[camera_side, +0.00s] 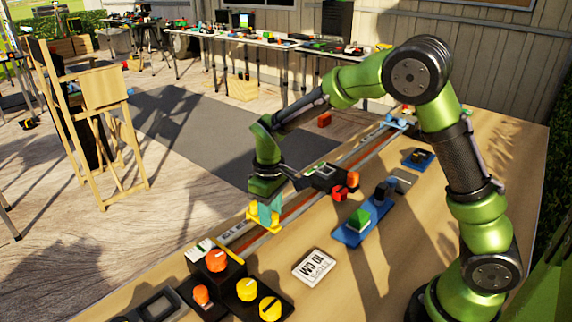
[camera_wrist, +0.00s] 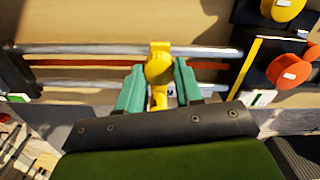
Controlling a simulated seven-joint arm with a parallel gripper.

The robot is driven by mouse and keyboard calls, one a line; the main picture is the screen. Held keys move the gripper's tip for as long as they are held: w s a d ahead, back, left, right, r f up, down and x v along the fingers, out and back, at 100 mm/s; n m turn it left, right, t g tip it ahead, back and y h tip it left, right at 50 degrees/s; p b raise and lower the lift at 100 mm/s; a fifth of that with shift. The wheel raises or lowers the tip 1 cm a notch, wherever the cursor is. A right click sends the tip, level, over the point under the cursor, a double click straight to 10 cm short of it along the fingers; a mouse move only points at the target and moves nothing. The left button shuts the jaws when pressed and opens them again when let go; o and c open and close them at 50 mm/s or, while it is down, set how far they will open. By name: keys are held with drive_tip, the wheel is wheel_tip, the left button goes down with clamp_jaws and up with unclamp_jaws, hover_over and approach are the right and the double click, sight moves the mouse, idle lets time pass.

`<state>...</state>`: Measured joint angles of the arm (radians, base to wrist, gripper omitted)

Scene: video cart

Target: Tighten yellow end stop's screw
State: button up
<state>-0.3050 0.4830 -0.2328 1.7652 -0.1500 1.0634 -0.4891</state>
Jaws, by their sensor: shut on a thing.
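The yellow end stop (camera_side: 252,222) sits on the rail (camera_side: 285,217) near its close end in the side view. In the wrist view, the end stop (camera_wrist: 158,48) straddles the rail's two silver rods, with its round yellow screw knob (camera_wrist: 159,69) facing the camera. My gripper (camera_side: 268,212) points down over the end stop, and its teal fingers (camera_wrist: 160,80) are shut on the screw knob, one on each side. The knob's underside and thread are hidden.
A black cart with red knobs (camera_side: 337,180) stands on the rail just beyond the end stop. A black panel with orange and yellow knobs (camera_side: 230,283), a "10 CM" card (camera_side: 315,267) and a blue tray with a green block (camera_side: 352,230) lie on the table (camera_side: 390,270).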

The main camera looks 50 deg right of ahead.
drive_tip(key=shift+m, duration=0.3)
drive_tip(key=m, duration=0.4)
drive_tip(key=shift+m, duration=0.3)
drive_tip(key=m, duration=0.5)
drive_tip(key=shift+d, duration=0.1)
drive_tip(key=m, duration=0.6)
drive_tip(key=shift+s, duration=0.1)
drive_tip(key=m, duration=0.5)
drive_tip(key=shift+m, duration=0.3)
drive_tip(key=o, duration=1)
drive_tip(key=shift+o, duration=0.2)
